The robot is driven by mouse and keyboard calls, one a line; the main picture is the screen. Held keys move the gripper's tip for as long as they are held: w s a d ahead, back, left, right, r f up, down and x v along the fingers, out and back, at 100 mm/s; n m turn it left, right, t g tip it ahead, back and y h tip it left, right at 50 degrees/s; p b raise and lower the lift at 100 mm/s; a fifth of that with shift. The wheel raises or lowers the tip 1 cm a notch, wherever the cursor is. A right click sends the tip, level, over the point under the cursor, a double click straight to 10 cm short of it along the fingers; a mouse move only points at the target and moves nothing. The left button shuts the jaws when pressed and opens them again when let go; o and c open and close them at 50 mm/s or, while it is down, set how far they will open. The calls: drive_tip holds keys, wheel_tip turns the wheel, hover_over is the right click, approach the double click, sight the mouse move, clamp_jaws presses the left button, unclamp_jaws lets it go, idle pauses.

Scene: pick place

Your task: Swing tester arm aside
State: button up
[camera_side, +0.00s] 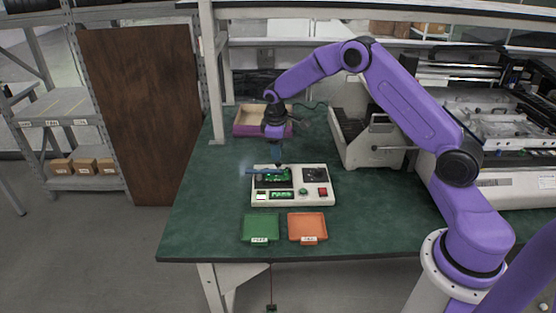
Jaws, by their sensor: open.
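A thin blue bar (256,171), possibly the tester arm, lies across the board area's top edge and reaches left past the box.
A green tray (261,239) and an orange tray (308,240) lie in front of the tester, near the bench's front edge. A wooden box with a purple front (262,132) stands behind. The bench (197,205) is clear to the left.

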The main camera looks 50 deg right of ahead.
sight(278, 162)
drive_tip(key=f, duration=0.4)
drive_tip(key=d+f, duration=0.1)
drive_tip(key=shift+w+f, duration=0.35)
drive_tip(key=shift+f, duration=0.05)
clamp_jaws()
